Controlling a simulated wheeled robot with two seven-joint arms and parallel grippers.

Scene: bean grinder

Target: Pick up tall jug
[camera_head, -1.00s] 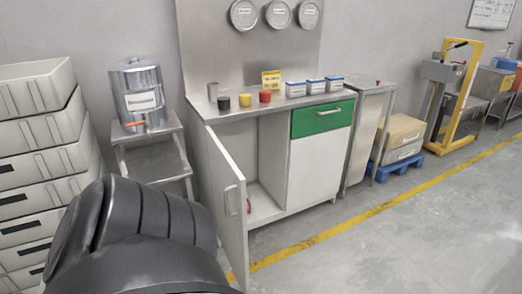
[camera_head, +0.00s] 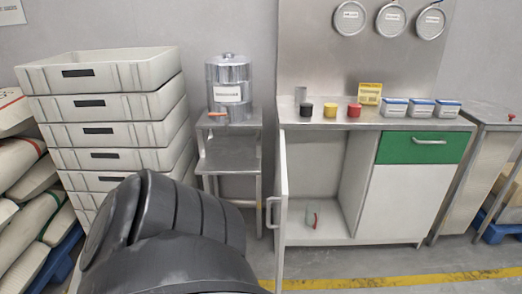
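A large lidded steel container with a white label and an orange tap (camera_head: 229,88) stands on a metal step stand (camera_head: 228,155). I cannot tell for sure which of these is the tall jug. Neither of my grippers shows; a dark part of my own body fills the lower left.
The cabinet door (camera_head: 281,220) stands open toward me. Black, yellow and red small pots (camera_head: 330,110) and several blue-white boxes (camera_head: 421,108) sit on the counter. Stacked grey crates (camera_head: 105,132) and sacks (camera_head: 30,200) stand left. Floor with a yellow line (camera_head: 420,282) is clear in front.

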